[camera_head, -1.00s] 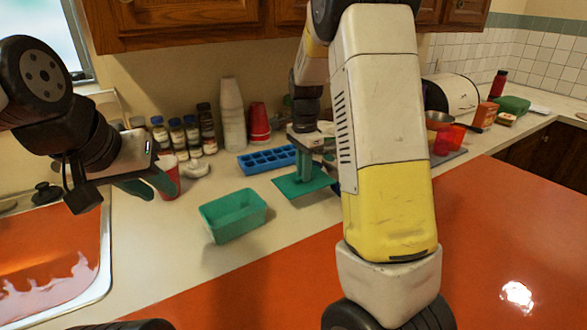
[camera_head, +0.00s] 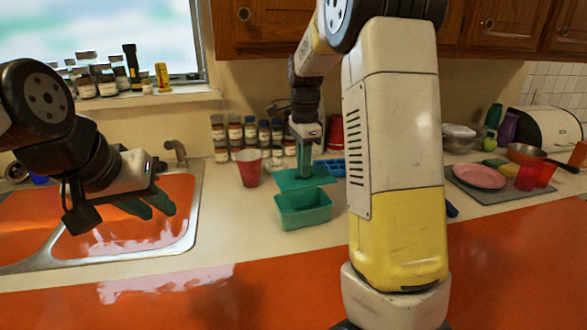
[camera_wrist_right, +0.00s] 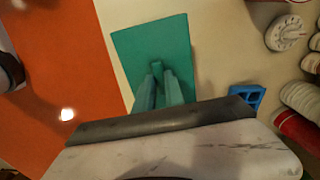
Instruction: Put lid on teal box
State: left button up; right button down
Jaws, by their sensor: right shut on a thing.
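The open teal box (camera_head: 303,212) stands on the counter near its front edge. The flat teal lid (camera_head: 290,184) is just behind and above it in the head view, overlapping its back rim; I cannot tell the exact gap. My right gripper (camera_head: 304,170) points down and is shut on the lid's knob. In the right wrist view the lid (camera_wrist_right: 140,45) spreads out below the fingers (camera_wrist_right: 157,82), and the box is not visible there. My left gripper (camera_head: 150,206) is empty, its fingers apart, over the sink.
A red cup (camera_head: 249,168) stands left of the lid, with several spice jars (camera_head: 235,132) behind. A blue ice tray (camera_head: 331,168) is partly hidden by my right arm. A white timer (camera_wrist_right: 287,33) shows in the wrist view. The counter left of the box is clear.

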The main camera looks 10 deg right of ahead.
jog(key=shift+f, duration=3.2)
jog(key=shift+f, duration=0.5)
jog(key=c, duration=1.3)
grip_release()
jog(key=shift+c, duration=0.2)
jog(key=shift+r, duration=4.05)
